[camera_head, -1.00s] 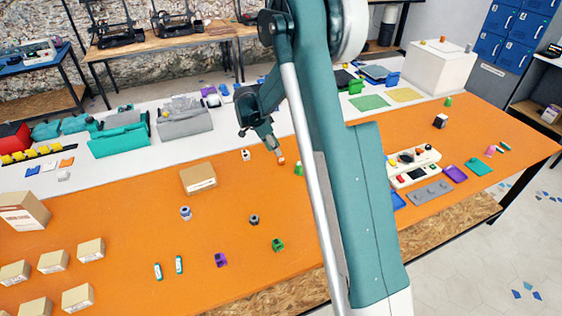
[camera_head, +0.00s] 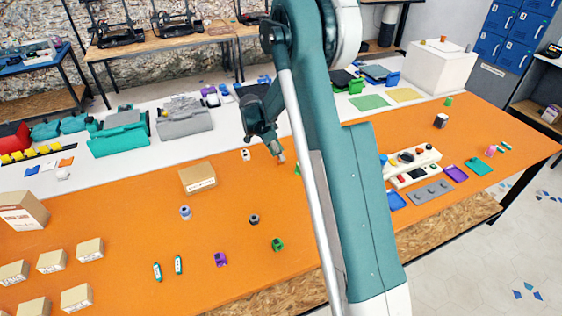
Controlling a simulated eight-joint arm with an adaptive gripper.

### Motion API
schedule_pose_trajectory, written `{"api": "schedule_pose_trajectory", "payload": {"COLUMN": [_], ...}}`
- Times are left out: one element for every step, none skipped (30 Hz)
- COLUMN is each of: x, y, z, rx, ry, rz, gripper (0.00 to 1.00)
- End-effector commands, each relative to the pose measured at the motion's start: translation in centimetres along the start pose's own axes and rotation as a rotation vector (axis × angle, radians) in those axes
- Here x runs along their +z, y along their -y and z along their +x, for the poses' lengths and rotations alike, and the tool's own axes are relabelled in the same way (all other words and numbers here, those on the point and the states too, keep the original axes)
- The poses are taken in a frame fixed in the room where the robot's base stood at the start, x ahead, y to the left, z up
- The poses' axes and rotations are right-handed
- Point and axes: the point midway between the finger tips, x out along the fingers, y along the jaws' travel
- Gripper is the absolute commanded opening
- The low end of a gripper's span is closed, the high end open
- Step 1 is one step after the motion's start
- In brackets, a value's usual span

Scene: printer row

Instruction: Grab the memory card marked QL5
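No marking QL5 can be read in the head view, so I cannot tell which thing is that memory card. Small flat card-like pieces lie on the white strip at the far left: a blue one (camera_head: 32,170), an orange one (camera_head: 66,162) and a white one (camera_head: 63,175). My gripper (camera_head: 279,157) points down just above the back part of the orange table, right of a small white block (camera_head: 245,155). Its fingers are too small to show whether they are open or shut, or whether they hold anything.
A green piece (camera_head: 298,169) is close right of my gripper, partly behind my arm. A cardboard box (camera_head: 197,177) stands to its left. A game controller panel (camera_head: 412,166) is right of my arm. The orange table (camera_head: 130,220) has clear room at left centre.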

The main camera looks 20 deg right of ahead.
Motion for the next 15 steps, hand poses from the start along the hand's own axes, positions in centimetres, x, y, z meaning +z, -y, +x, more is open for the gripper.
{"api": "schedule_pose_trajectory", "payload": {"x": [-0.1,-0.1,-0.1,-0.1,-0.1,-0.1,-0.1,-0.1,-0.1,-0.1,-0.1,-0.1,-0.1,-0.1,-0.1], "y": [0.1,0.2,0.2,0.2,0.2,0.1,0.1,0.1,0.1,0.1,0.1,0.1,0.1,0.1,0.1], "z": [0.8,1.1,1.6,1.8,2.1,2.4,2.6,2.8,3.0,3.0,3.1,3.1,3.1,3.1,3.1], "rx": [0.0,0.0,0.0,0.0,0.0,0.0,0.0,0.0,0.0,0.0,0.0,0.0,0.0,0.0,0.0], "ry": [0.0,0.0,0.0,0.0,0.0,0.0,0.0,0.0,0.0,0.0,0.0,0.0,0.0,0.0,0.0], "rz": [0.001,0.001,0.0,0.0,0.0,0.0,0.001,0.0,0.0,0.0,0.0,0.0,0.0,0.0,0.0], "gripper": [0.26,0.26,0.26,0.26,0.26,0.26,0.26,0.26,0.26,0.26,0.26,0.26,0.26,0.26,0.26]}}
